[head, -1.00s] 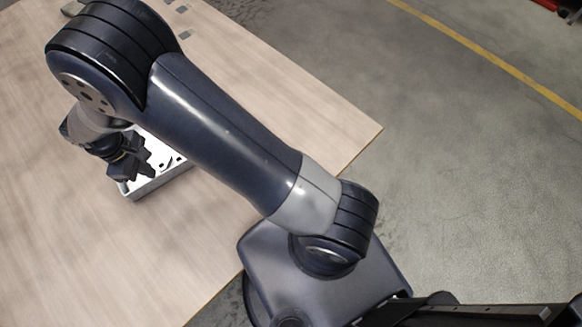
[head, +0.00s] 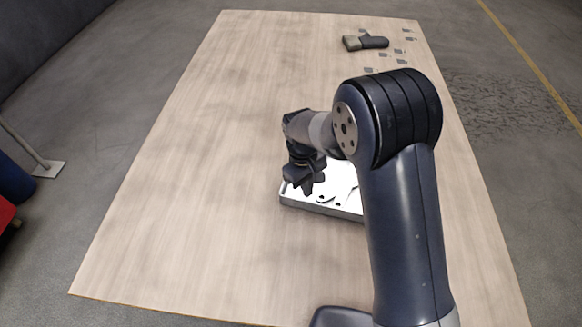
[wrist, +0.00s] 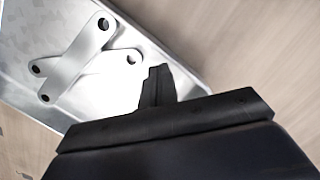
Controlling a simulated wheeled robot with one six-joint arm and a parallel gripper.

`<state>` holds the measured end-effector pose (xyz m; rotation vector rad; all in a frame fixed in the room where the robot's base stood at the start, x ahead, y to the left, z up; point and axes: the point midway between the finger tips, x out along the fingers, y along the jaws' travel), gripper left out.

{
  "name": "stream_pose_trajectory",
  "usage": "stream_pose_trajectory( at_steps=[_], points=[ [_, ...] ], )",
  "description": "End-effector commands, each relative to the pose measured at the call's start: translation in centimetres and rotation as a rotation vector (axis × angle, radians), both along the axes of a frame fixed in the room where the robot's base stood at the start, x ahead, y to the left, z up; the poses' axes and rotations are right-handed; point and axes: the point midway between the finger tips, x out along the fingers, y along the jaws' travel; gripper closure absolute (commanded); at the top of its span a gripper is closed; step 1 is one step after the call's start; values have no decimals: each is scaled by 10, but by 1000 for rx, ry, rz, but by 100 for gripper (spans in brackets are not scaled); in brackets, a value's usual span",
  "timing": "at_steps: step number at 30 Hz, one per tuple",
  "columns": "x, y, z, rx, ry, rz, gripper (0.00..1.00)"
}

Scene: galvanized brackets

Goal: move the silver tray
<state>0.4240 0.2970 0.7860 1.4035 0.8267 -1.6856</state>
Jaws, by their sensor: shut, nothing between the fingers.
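The silver tray (head: 318,209) lies on the wooden table, its right part hidden behind my arm in the head view. It is shallow, with a bright inside and low walls. Flat metal brackets (wrist: 80,58) with holes lie in it, crossing each other. In the wrist view the tray (wrist: 112,88) fills the upper left. My gripper (head: 304,188) is at the tray's left end, pointing down; its shut fingers (wrist: 155,85) hold nothing. In the wrist view they appear over the tray's edge. I cannot tell whether they touch it.
The table (head: 190,200) is bare to the left of and in front of the tray. A brush-like tool (head: 366,42) and several small grey pieces (head: 398,51) lie at its far right. A metal foot (head: 47,168) and blue and red objects stand on the floor at left.

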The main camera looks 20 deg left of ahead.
Motion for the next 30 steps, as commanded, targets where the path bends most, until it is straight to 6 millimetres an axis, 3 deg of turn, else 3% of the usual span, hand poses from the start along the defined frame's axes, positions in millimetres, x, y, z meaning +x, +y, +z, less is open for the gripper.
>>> stream_pose_trajectory(
  at_steps=[18, 30],
  points=[
    [44, 80, 1, 2, -1, 0, 100],
    [53, 95, 1, 1, -1, -1, 100]
  ],
)
